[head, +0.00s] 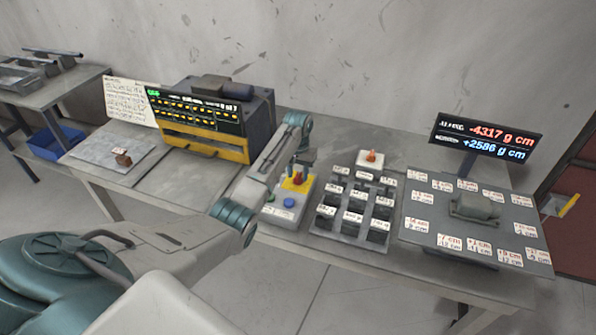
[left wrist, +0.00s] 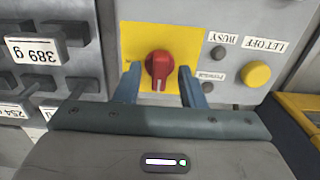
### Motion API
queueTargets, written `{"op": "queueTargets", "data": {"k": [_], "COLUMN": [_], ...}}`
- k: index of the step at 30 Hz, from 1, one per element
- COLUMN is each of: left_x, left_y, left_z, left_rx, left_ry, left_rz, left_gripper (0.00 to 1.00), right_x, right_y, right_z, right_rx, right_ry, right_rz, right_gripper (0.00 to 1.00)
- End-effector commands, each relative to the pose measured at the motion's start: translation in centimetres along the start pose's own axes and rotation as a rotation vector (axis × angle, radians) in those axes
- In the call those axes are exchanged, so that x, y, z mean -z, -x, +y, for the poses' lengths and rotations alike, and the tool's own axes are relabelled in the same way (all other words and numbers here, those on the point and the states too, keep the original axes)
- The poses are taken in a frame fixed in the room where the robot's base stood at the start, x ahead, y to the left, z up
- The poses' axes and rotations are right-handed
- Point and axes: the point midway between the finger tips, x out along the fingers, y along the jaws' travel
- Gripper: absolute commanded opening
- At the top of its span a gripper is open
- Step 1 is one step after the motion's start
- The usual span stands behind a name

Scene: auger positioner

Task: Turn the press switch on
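The press switch is a red rotary knob on a yellow plate; it shows in the left wrist view (left wrist: 159,72) with its white mark pointing toward the bottom of the picture. In the head view the red knob (head: 298,178) sits on a small grey control box (head: 275,214) on the table. My left gripper (head: 301,164) is over this box. In the left wrist view my left gripper (left wrist: 160,84) is open, one blue finger on each side of the knob, with gaps between. Contact cannot be seen. My right gripper is not in view.
The box also has a yellow button (left wrist: 256,74) marked LET OFF and small grey lamps. A rack of labelled weights (head: 352,217) stands close to its right. A yellow-fronted machine (head: 205,147) stands to its left. A display (head: 485,140) rises at the right.

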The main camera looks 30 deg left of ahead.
Motion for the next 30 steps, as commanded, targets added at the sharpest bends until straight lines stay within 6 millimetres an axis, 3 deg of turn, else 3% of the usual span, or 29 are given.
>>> {"op": "queueTargets", "data": {"k": [6,12,22,30], "left_x": [0.0,0.0,0.0,0.0], "left_y": [0.0,0.0,0.1,0.4], "left_z": [0.0,0.0,0.0,0.0], "left_rx": [0.000,0.000,0.000,0.000], "left_ry": [0.000,0.000,-0.032,-0.184], "left_rz": [0.000,0.000,0.000,-0.001], "left_gripper": [0.34,0.00,0.00,0.00], "right_x": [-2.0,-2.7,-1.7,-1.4], "right_y": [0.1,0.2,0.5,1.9], "right_z": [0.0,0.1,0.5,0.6], "right_rx": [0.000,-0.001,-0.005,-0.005], "right_ry": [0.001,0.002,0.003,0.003], "right_rz": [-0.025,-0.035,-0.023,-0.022], "right_gripper": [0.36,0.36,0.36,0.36]}}
